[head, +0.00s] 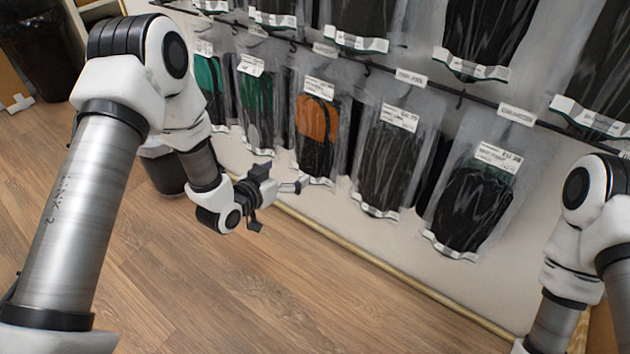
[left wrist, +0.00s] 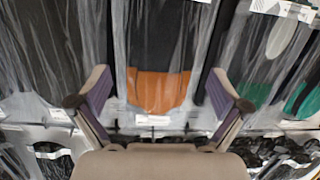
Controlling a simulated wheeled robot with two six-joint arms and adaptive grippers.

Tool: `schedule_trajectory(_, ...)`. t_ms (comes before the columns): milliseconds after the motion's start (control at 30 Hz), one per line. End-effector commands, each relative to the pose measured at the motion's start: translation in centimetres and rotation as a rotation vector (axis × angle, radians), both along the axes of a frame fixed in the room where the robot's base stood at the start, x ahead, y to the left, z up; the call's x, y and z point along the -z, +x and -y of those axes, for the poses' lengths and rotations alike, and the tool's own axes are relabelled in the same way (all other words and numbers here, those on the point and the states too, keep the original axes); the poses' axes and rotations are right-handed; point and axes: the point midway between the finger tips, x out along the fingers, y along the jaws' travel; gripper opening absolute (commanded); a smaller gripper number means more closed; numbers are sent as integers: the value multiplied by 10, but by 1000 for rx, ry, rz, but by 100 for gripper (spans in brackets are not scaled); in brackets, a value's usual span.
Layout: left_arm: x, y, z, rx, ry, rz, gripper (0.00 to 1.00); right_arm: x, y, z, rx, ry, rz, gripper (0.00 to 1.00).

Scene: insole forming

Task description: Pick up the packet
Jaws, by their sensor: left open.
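Clear packets hang in rows on the wall rack. One packet with an orange and black insole (head: 318,120) hangs in the lower row in the head view. It also shows upside down in the left wrist view, its orange part (left wrist: 158,90) lying between my left fingers in the picture. My left gripper (head: 276,198) is open and empty, low in front of the rack, near this packet's lower end. Its fingers spread wide in the left wrist view (left wrist: 158,104). Contact with the packet cannot be told. My right gripper is out of view; only my right arm shows.
Packets with green insoles (head: 256,95) hang left of the orange one. Black ones (head: 392,155) hang close on its right, and another row hangs above. A dark rail (head: 455,90) carries the lower row. The wooden floor (head: 250,300) is clear.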

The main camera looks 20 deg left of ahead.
Motion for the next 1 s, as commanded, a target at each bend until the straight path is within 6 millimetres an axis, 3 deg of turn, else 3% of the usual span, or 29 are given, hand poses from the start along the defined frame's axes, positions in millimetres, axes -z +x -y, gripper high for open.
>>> schedule_trajectory(33,22,13,-1,12,-8,79,100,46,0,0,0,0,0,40)
schedule_trajectory(133,11,29,-2,34,-19,191,100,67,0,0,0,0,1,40)
schedule_trajectory(333,-3,49,4,51,-23,258,100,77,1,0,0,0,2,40)
schedule_trajectory(700,-1,102,27,49,-23,253,100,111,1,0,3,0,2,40)
schedule_trajectory(967,-4,108,29,47,-25,248,100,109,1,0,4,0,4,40)
schedule_trajectory(1000,-4,108,29,47,-25,248,86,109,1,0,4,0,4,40)
